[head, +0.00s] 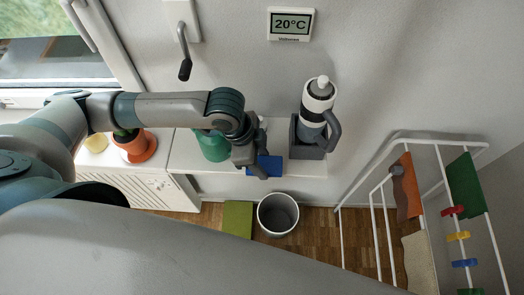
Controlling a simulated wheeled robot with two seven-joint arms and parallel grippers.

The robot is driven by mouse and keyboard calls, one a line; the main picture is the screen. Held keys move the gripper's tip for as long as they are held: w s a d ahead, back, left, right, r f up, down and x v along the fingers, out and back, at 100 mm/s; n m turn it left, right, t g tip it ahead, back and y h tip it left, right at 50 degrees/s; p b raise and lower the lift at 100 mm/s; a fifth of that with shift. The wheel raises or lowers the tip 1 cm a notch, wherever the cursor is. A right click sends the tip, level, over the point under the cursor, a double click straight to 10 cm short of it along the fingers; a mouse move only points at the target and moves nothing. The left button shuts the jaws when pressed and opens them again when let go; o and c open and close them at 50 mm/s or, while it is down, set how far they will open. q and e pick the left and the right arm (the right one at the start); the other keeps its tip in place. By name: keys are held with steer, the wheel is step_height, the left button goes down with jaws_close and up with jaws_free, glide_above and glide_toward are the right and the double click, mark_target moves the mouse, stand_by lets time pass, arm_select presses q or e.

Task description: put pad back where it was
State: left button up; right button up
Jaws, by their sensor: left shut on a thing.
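A blue pad (272,165) is at the front edge of the white shelf (190,158), partly hidden by my left gripper. My left gripper (260,172) comes in from the left above the shelf and is shut on the blue pad. I cannot tell whether the pad touches the shelf. My right gripper is not in view.
A grey holder (306,150) with a white and grey bottle (318,100) stands right of the pad. A green container (211,146) stands left, partly behind my arm. A bin (278,214) and a green mat (238,218) are on the floor below. A drying rack (383,225) stands at right.

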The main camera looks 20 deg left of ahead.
arm_select(q)
steer(key=w+p, duration=0.1)
steer(key=w+a, duration=0.1)
steer(key=w, duration=0.1)
steer(key=shift+w+r+p, duration=0.15)
steer(key=shift+r+p, duration=0.05)
steer(key=shift+p, duration=0.15)
steer(key=shift+f+p, duration=0.3)
steer(key=shift+f, duration=0.6)
steer(key=o, duration=1.1)
steer(key=shift+f, duration=0.1)
steer(key=shift+c, duration=0.2)
